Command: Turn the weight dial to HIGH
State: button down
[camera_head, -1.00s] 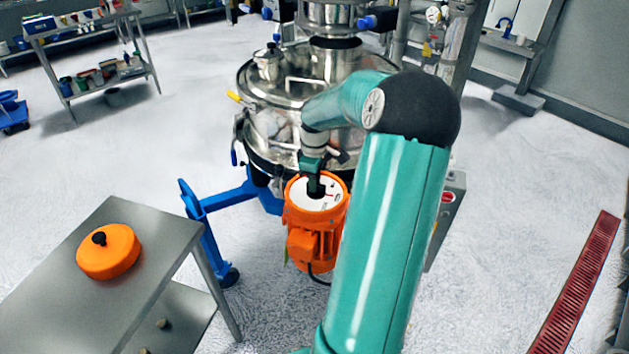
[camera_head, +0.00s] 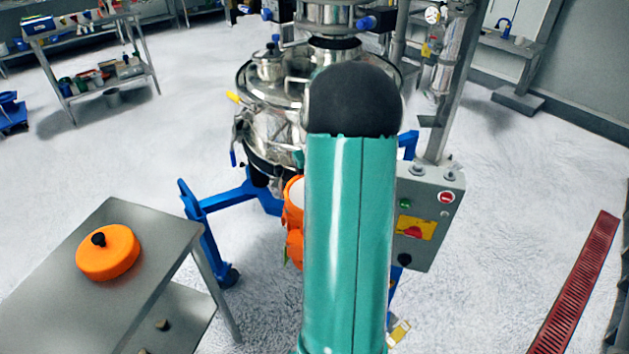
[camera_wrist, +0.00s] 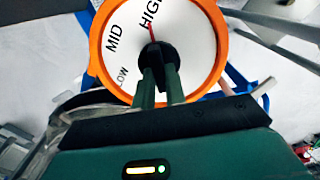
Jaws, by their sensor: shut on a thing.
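The weight dial shows in the wrist view as a white face (camera_wrist: 188,30) with an orange rim and the words LOW, MID and HIGH. Its black knob (camera_wrist: 158,52) is at the centre, and a red pointer (camera_wrist: 150,32) points close to HIGH. My gripper (camera_wrist: 160,72) is shut on the knob, with a dark green finger on each side. In the head view my arm hides the gripper and most of the orange motor (camera_head: 293,222); only the motor's left edge shows.
The steel sifter (camera_head: 270,105) stands behind on a blue frame (camera_head: 205,225). A grey control box (camera_head: 428,215) is right of my arm. A steel table (camera_head: 60,300) with an orange lid (camera_head: 108,252) stands at left. A red floor grate (camera_head: 575,290) lies at right, with open floor around.

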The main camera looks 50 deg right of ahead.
jog(key=shift+m, duration=1.2)
jog(key=shift+d, duration=0.1)
jog(key=c, duration=1.4)
grip_release()
jog(key=shift+c, duration=0.2)
notch_tip(320, 180, up, 14)
